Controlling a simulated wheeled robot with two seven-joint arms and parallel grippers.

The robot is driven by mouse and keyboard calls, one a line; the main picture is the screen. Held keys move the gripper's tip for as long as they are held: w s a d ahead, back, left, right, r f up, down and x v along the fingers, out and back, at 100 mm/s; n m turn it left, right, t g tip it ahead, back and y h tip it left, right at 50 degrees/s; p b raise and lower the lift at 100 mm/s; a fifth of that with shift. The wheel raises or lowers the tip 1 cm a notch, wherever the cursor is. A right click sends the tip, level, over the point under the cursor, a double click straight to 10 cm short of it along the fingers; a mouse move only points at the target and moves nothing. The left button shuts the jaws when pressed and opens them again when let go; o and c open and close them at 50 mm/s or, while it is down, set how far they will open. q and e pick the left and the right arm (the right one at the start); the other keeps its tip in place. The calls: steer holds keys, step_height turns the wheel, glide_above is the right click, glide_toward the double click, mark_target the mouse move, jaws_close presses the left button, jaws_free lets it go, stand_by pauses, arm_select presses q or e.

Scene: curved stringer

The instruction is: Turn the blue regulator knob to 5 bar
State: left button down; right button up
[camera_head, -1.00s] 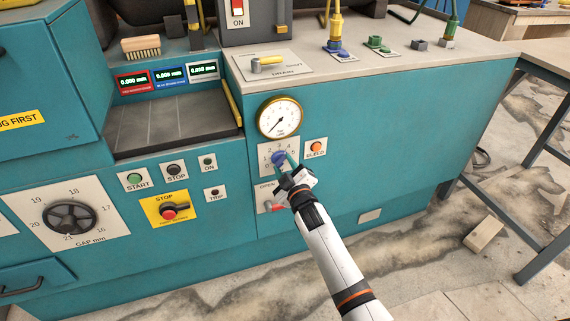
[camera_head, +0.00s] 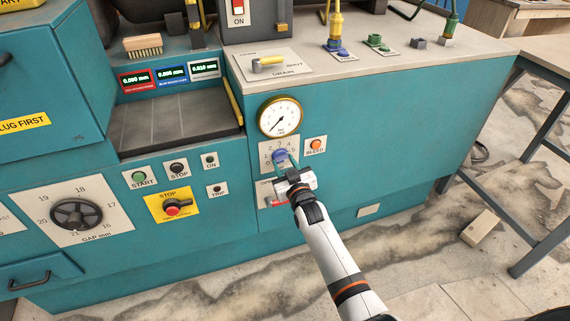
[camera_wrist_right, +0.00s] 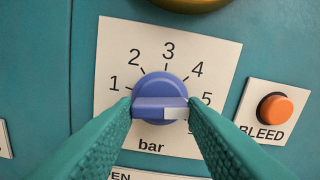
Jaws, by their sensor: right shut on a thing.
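The blue regulator knob (camera_head: 280,156) sits on a white plate with a bar scale, below a round brass-rimmed gauge (camera_head: 280,117). The knob also shows in the right wrist view (camera_wrist_right: 160,88). My right gripper (camera_wrist_right: 160,110) is shut on the knob's raised grip bar, one green finger at each end. The bar lies level in that view, its white mark (camera_wrist_right: 176,113) on the right, towards the 5 side. The right finger hides part of the scale there. The gauge needle points to the lower left. My left gripper is not in view.
An orange BLEED button (camera_wrist_right: 274,109) is just right of the knob plate. A plate with a red handle (camera_head: 273,202) is below, partly behind my right gripper.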

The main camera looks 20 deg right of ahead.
steer(key=shift+f, duration=0.15)
steer(key=o, duration=1)
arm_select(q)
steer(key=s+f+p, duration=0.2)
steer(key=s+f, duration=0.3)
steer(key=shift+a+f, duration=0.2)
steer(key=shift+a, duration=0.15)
arm_select(e)
steer(key=s, duration=1.2)
steer(key=shift+d, duration=0.2)
